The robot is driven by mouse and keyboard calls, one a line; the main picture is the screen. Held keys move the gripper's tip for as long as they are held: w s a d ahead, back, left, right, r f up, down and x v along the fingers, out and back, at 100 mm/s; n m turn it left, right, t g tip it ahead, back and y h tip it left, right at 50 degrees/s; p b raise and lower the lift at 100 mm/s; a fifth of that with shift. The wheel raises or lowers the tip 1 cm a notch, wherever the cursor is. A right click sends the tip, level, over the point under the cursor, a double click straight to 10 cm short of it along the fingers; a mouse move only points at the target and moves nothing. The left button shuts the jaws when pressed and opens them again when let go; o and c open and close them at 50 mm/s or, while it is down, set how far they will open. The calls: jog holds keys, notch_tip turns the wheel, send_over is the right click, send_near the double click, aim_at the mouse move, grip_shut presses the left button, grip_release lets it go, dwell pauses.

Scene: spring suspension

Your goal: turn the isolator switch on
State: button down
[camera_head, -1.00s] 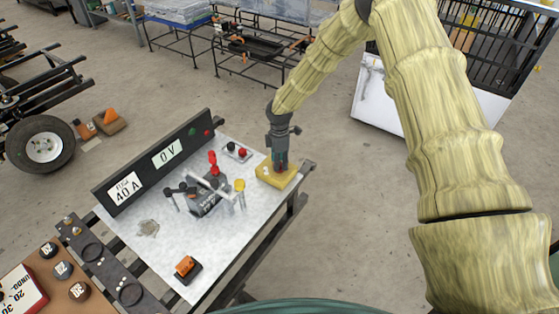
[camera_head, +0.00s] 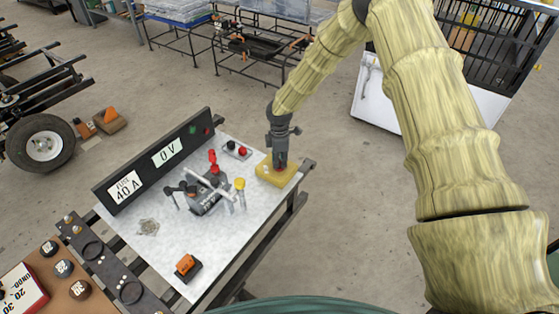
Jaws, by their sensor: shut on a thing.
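The yellow box (camera_head: 290,177) at the right end of the white panel looks like the isolator switch. My gripper (camera_head: 280,166) points down onto the top of this box. Its fingers are shut on the switch's knob, which they mostly hide. A small reddish spot shows beside the fingertips. The knob's angle cannot be read.
A black board (camera_head: 152,160) with "40 A" and "0 V" labels stands along the panel's back edge. An orange switch (camera_head: 186,265) sits in front. The panel between them is mostly clear.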

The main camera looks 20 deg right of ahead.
jog(key=m+b, duration=0.1)
jog(key=m, duration=0.3)
jog(key=shift+m, duration=0.4)
jog(key=m+b, duration=0.1)
jog(key=m, duration=0.3)
jog(key=shift+m, duration=0.3)
jog(key=m, duration=0.4)
jog(key=shift+m+b, duration=0.3)
jog(key=shift+m, duration=1.8)
jog(key=c, duration=1.4)
grip_release()
jog(key=shift+c, duration=0.2)
